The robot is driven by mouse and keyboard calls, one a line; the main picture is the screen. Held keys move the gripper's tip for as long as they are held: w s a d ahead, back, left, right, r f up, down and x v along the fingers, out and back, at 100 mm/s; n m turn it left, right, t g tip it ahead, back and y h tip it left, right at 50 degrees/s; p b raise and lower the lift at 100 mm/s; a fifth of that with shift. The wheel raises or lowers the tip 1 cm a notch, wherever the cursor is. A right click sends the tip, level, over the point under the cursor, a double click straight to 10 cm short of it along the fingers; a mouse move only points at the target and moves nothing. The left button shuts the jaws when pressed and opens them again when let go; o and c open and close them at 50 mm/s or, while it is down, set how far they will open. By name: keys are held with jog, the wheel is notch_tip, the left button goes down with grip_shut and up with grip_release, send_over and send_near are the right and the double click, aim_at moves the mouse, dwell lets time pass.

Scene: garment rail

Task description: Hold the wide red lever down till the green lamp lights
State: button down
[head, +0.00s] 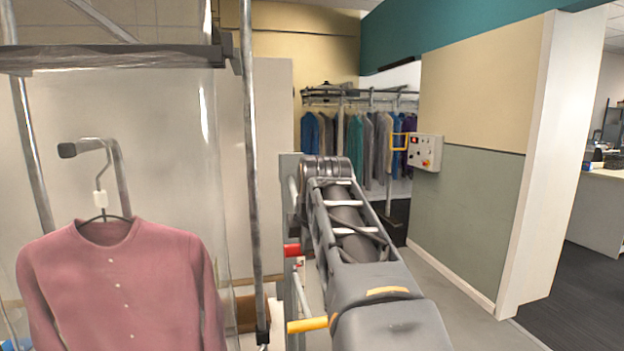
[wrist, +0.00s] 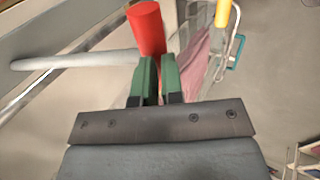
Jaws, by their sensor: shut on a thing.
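The red lever (wrist: 147,27) shows in the wrist view as a thick red cylinder at the tips of my gripper (wrist: 158,68). The green fingers are nearly together, shut on the lever's near end. In the head view a short piece of the red lever (head: 292,250) shows left of my arm, which hides my gripper there. I cannot make out a lit green lamp in either view.
A yellow bar (head: 308,325) sits below the red lever. A pink shirt (head: 118,285) hangs at left behind clear sheeting. A control box (head: 425,152) is on the right wall. Clothes (head: 375,145) hang at the back. Floor is free right of my arm.

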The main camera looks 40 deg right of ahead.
jog(key=shift+f, duration=0.7)
jog(key=p+v, duration=0.3)
jog(key=v, duration=1.2)
jog(key=shift+r, duration=0.1)
jog(key=w+a+f+m+g+y, duration=0.1)
jog(key=w+a+f+m, duration=0.15)
jog(key=f, duration=0.55)
jog(key=w+a+f+m+y, duration=0.15)
jog(key=a+f+m, duration=0.25)
jog(key=f, duration=0.4)
jog(key=s+a+f+m, duration=0.1)
jog(key=a+f+m, duration=0.2)
jog(key=f, duration=0.5)
jog(key=s+a+f+m+g, duration=0.1)
jog(key=s+a+f+m, duration=0.1)
jog(key=f, duration=0.7)
jog(key=a+m, duration=0.1)
jog(key=a, duration=0.1)
jog(key=shift+s+a, duration=0.3)
